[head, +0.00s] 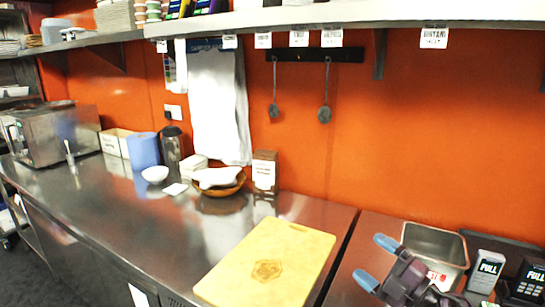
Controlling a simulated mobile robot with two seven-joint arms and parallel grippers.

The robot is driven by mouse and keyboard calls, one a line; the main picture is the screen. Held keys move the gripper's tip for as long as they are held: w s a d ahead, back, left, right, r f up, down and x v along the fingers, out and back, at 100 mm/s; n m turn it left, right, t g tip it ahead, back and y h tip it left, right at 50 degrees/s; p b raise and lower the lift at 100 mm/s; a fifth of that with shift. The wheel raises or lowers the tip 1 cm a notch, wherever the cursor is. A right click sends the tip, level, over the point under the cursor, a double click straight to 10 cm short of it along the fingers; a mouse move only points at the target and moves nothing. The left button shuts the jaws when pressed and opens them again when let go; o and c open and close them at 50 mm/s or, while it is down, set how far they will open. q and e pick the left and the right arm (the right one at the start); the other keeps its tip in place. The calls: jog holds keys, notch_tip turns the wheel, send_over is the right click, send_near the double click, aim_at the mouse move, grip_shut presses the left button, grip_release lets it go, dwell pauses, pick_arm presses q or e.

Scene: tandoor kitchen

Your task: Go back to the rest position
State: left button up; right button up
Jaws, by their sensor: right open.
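My right gripper (376,262) shows at the lower right, with two blue fingertips spread apart and nothing between them. It is over the counter, to the right of the yellow cutting board (268,262) and in front of a metal container (436,243). The gripper body hides part of the container's front. My left gripper is not in view.
A steel counter (110,190) runs along the orange wall. A wooden bowl (219,188), a white bowl (155,174), a dark flask (172,148) and a steel oven (55,135) stand on it. Two devices (487,270) stand right of the container. A shelf (350,15) hangs above.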

jog(key=s+d+f+m+h, duration=0.9)
jog(key=s+f+m+h, duration=0.15)
jog(key=m+h, duration=0.65)
jog(key=s+a+f+m+g+y, duration=0.1)
jog(key=s+f+m+g+y, duration=0.2)
jog(key=s+g, duration=0.5)
jog(key=s+a+f+m+g, duration=0.1)
jog(key=s+f+m+g, duration=0.3)
jog(key=s, duration=0.8)
jog(key=w+f+n+t, duration=0.2)
jog(key=w+f+t, duration=0.5)
jog(key=f, duration=0.4)
jog(key=shift+a+t+y, duration=0.2)
jog(key=shift+t+y, duration=0.1)
jog(key=shift+t, duration=0.6)
jog(key=shift+w, duration=0.15)
